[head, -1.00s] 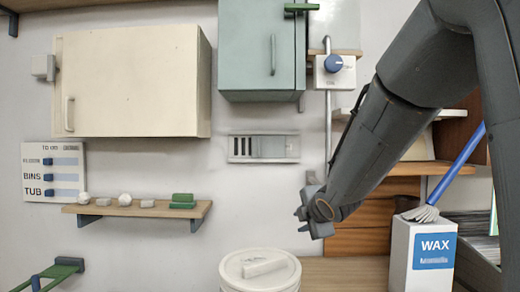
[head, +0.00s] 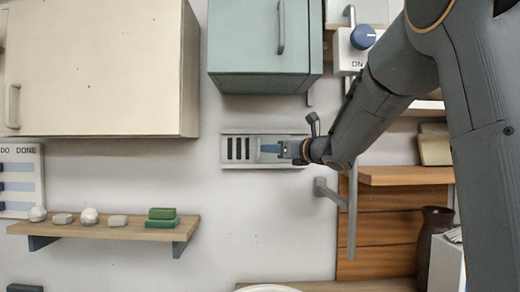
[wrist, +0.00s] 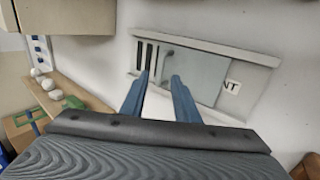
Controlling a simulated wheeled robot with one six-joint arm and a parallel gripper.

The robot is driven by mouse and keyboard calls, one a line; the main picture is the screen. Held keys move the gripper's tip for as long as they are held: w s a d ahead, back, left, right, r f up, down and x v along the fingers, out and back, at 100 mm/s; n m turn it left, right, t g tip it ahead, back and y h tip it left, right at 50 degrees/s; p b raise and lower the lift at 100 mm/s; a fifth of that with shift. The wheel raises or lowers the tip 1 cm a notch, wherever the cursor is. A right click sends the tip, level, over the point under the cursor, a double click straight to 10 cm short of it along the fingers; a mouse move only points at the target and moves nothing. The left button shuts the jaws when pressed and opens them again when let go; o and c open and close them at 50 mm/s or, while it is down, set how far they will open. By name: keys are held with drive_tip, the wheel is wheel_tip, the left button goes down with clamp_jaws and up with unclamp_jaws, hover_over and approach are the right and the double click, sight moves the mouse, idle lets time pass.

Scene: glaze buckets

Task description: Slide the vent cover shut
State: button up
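The wall vent (head: 238,132) is a pale flat frame with several dark slots bare at its left; it also shows in the wrist view (wrist: 262,57). The grey vent cover (wrist: 208,72) lies over the right part of the opening, with a small knob (wrist: 168,53) near its left edge. My gripper (head: 263,149) is in front of the vent, with its fingers pointing left across the cover. In the wrist view my gripper (wrist: 160,75) has its two blue fingers apart, with nothing seen between them. The knob lies just beyond the fingertips. I cannot tell whether they touch the cover.
A teal cabinet (head: 260,45) hangs above the vent, and a cream cabinet (head: 95,70) at upper left. A shelf (head: 110,230) with small blocks and balls is lower left. A grey bracket (head: 332,193) and a switch box (head: 350,52) are at right. The wall below the vent is clear.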

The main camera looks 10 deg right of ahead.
drive_tip(key=p+x, duration=0.2)
drive_tip(key=x, duration=0.4)
drive_tip(key=shift+w, duration=0.2)
clamp_jaws()
